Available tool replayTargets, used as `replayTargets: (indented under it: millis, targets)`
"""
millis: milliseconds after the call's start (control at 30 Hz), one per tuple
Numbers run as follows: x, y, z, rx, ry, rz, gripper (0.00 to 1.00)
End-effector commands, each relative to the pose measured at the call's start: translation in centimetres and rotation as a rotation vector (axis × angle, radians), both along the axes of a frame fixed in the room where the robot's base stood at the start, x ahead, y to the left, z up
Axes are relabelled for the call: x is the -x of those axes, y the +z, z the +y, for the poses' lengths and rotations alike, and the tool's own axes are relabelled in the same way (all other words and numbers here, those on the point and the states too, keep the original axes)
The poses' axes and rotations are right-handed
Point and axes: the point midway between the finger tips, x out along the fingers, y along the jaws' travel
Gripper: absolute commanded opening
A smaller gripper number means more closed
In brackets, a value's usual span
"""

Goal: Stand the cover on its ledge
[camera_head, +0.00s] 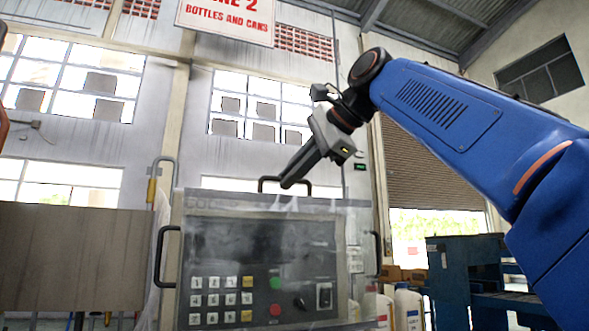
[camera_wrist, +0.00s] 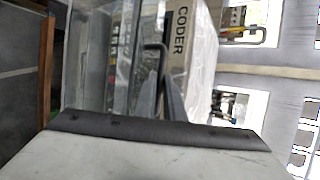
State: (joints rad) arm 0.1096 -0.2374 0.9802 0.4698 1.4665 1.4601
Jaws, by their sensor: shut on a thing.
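The cover (camera_head: 345,212) is a clear, hazy panel with a black handle (camera_head: 309,183) on its top edge. It stands upright in front of the dark control panel (camera_head: 215,262) of the coder machine, whose buttons show through it. My gripper (camera_head: 285,184) comes down from the upper right and is shut on the top handle. In the wrist view the dark fingers (camera_wrist: 165,85) meet the black handle (camera_wrist: 152,46), beside the machine's box marked CODER (camera_wrist: 181,32). I cannot make out the ledge, nor whether the cover touches the machine.
Black side handles stand at the left (camera_head: 166,257) and right (camera_head: 377,252) of the machine. White containers (camera_head: 408,308) stand at its lower right, near a blue metal frame (camera_head: 450,270). A grey-brown panel (camera_head: 70,255) is at the left. A sign (camera_head: 228,18) hangs above.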

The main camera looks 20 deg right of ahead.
Motion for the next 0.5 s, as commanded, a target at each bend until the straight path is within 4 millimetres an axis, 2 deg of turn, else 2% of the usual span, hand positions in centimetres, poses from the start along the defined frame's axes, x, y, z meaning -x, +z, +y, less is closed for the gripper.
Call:
replayTargets:
  millis: [500]
  targets:
    - [-3.4, -1.4, 0.0, -0.001, 0.001, 0.000, 0.00]
